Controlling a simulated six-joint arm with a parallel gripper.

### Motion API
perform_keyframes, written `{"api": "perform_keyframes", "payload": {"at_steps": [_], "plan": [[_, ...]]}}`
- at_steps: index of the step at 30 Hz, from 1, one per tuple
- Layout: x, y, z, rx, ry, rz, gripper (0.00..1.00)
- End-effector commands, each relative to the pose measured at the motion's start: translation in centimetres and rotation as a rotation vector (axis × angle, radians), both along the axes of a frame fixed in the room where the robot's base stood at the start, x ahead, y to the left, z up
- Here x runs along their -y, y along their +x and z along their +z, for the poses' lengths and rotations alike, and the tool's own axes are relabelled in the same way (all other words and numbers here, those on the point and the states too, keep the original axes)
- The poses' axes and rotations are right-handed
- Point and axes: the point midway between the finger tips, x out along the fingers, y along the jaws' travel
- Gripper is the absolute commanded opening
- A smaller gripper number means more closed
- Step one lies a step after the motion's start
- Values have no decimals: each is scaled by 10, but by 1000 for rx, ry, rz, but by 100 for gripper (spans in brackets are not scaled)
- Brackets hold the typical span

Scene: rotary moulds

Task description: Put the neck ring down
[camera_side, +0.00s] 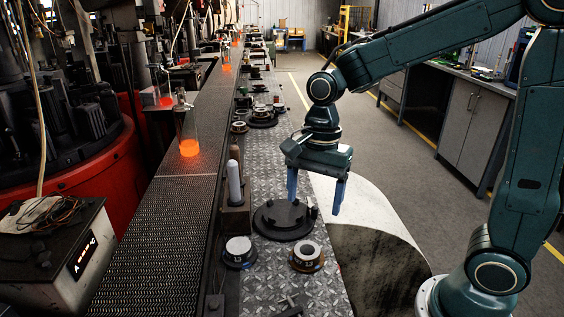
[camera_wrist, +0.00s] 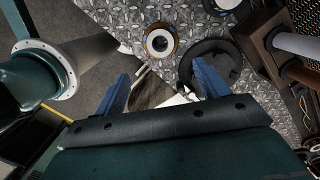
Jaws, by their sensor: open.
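My gripper (camera_side: 314,207) is open, with its two blue fingers pointing down and nothing between them. It hangs to the right of a flat black round plate with short pegs (camera_side: 285,218). Two ring-shaped parts stand in front of that plate: one with a pale top and an orange-brown rim (camera_side: 307,256), and a darker one with a pale top (camera_side: 239,251). I cannot tell for certain which is the neck ring. In the wrist view, the orange-rimmed ring (camera_wrist: 160,42) lies beyond the open fingers (camera_wrist: 160,72), apart from them, with the black plate (camera_wrist: 212,64) to its right.
A holder with upright pale and brown rods (camera_side: 235,185) stands left of the plate. A conveyor (camera_side: 160,235) carries glowing orange glass (camera_side: 189,147). More mould parts (camera_side: 262,113) lie farther along the metal tread plate (camera_side: 285,290). The grey floor (camera_side: 385,165) on the right is open.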

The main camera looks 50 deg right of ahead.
Motion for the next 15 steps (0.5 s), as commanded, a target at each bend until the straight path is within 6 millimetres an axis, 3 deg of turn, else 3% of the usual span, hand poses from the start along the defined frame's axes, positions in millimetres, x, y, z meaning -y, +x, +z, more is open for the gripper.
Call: {"api": "perform_keyframes", "payload": {"at_steps": [15], "plan": [[2,-5,6,30,-2,54,74]]}}
